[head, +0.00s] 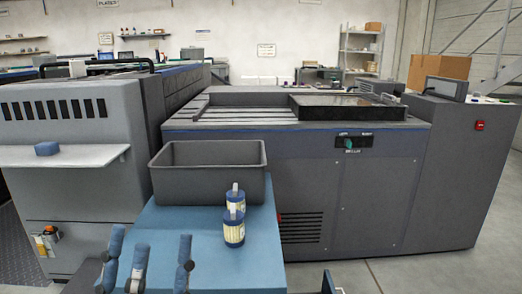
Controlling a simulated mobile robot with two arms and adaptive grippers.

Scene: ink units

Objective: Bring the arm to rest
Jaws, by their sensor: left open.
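My left gripper (150,240) is at the bottom left, its blue-padded fingers pointing up and spread apart. Nothing shows between the fingers. It is in front of the left part of a blue-topped table (180,222), and I cannot tell its height over the top.
A grey open bin (208,187) stands at the table's back. Two blue bottles with pale labels, a front one (234,232) and a rear one (235,204), stand right of the gripper. A large grey machine (370,185) is behind. A blue block (47,148) lies on a white shelf (75,157) at left.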

